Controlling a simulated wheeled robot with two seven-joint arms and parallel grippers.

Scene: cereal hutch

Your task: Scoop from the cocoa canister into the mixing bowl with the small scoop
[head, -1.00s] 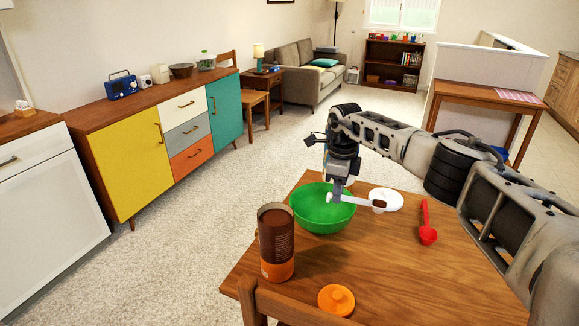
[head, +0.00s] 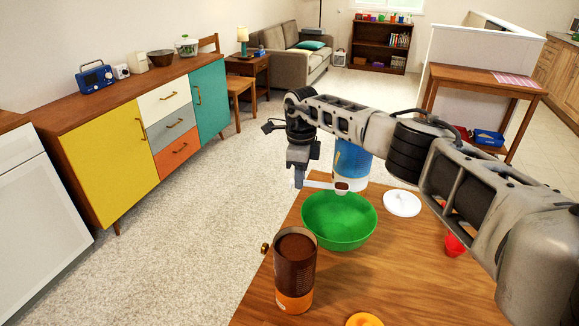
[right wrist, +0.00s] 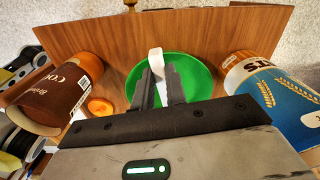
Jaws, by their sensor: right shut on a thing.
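The cocoa canister (head: 296,277) stands upright and open at the table's near left, with brown powder in its mouth; in the right wrist view it is at the left (right wrist: 62,95). The green mixing bowl (head: 338,228) stands beyond it to the right and also shows in the right wrist view (right wrist: 201,75). My right gripper (head: 299,181) is shut on the white handle of the small scoop (head: 319,184). The scoop's head, with brown showing in it, points right over the bowl's far rim area. Its exact height is unclear. My left gripper is out of view.
A blue oats canister (head: 352,163) stands behind the bowl, partly behind my right arm. A white lid (head: 402,203) and a red scoop (head: 454,245) lie to the right. An orange lid (head: 364,320) lies at the near edge of the picture.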

